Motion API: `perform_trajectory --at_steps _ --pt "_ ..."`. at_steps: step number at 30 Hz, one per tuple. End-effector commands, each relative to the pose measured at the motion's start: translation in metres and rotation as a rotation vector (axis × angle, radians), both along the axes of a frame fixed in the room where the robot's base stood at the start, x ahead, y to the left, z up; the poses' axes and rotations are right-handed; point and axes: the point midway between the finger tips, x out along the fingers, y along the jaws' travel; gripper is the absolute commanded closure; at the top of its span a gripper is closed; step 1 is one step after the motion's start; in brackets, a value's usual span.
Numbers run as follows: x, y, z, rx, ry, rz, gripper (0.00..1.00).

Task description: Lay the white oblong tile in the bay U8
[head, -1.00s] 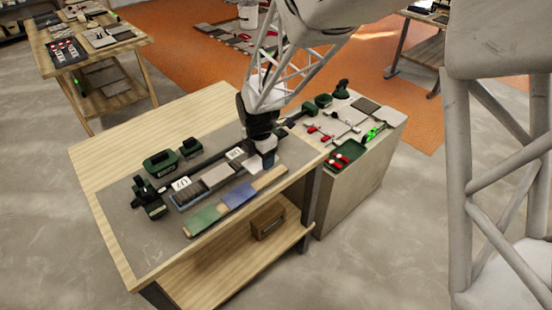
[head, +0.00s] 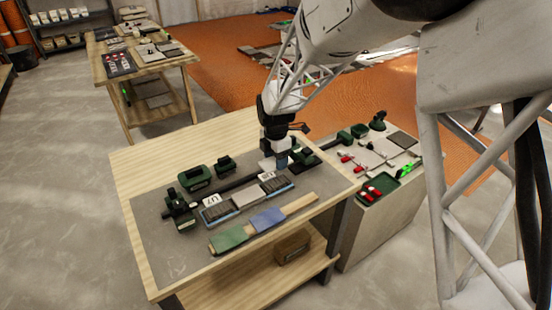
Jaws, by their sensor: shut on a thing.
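My gripper (head: 274,160) points down over the back right of the long blue-edged tray on the bench. It is shut on a small pale piece (head: 266,163), which looks like the white oblong tile; its full shape is hard to make out. The piece appears above the tray, close behind the white U8 label (head: 267,176). The dark bay U8 (head: 277,184) is at the tray's right end and looks empty. A pale grey slab (head: 247,196) lies in the tray's middle. Another dark bay (head: 218,212) is at the left, by the U7 label (head: 211,201).
A wooden strip with green (head: 231,236) and blue (head: 268,218) sections lies in front of the tray. Green-black holders (head: 196,178) stand behind it, and a dark green clamp (head: 180,210) is at its left end. The mat's front left is clear.

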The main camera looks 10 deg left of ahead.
Motion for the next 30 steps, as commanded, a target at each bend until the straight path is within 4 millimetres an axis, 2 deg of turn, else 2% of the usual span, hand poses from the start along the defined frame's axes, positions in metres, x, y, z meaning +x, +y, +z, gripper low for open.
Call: perform_trajectory --at_steps 11,30 --pt "0.0 0.0 -0.01 -0.001 0.001 0.0 0.5" --pt "0.0 0.0 -0.054 -0.001 0.001 0.0 0.5"
